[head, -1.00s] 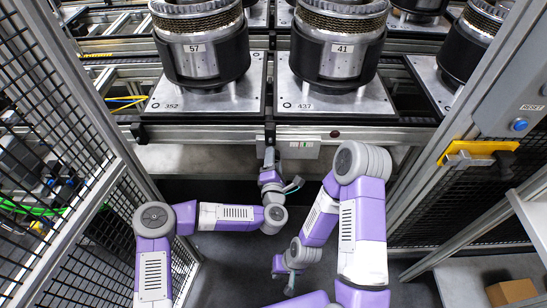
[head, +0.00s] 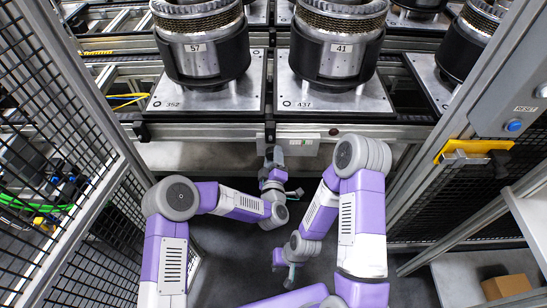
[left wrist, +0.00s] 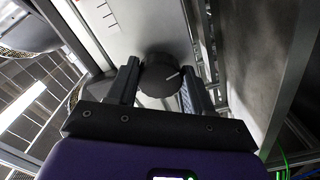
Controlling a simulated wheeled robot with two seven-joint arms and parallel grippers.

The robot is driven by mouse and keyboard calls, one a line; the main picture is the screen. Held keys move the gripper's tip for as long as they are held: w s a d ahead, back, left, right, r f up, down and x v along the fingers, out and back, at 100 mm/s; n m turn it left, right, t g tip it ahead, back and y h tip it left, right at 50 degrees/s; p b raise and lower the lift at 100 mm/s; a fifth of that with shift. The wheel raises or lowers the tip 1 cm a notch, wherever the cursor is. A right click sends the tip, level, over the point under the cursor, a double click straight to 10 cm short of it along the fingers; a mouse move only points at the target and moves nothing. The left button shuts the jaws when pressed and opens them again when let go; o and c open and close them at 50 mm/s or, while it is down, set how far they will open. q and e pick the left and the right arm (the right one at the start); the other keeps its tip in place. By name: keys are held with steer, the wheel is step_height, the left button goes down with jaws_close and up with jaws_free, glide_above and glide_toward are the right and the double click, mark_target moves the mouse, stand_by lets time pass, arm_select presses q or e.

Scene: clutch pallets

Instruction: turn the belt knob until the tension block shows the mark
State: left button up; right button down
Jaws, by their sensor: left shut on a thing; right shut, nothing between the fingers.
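My left gripper (left wrist: 160,82) is shut on the knob, a finger on each side. In the head view my left gripper (head: 273,155) is at the front rail below the pallets and hides the knob. A white plate with short dark tick lines (left wrist: 106,14) is partly visible beyond the knob; I cannot make out a tension block or its mark. My right gripper (head: 290,280) is shut and empty, low over the floor.
Two pallets (head: 210,98) (head: 335,98) with clutch units stand on the conveyor behind the rail (head: 350,133). Mesh fencing (head: 60,160) is on the left. A grey post with a reset panel (head: 515,105) and a yellow bracket (head: 455,148) stands on the right.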

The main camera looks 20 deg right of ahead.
arm_select(q)
steer(key=m+b, duration=0.1)
steer(key=m, duration=0.5)
steer(key=shift+f, duration=0.1)
stand_by(0.5)
steer(key=o, duration=1)
steer(key=shift+o, duration=0.2)
steer(key=p+v, duration=0.1)
steer(key=v, duration=0.6)
steer(key=shift+s, duration=0.25)
steer(key=shift+a, duration=0.15)
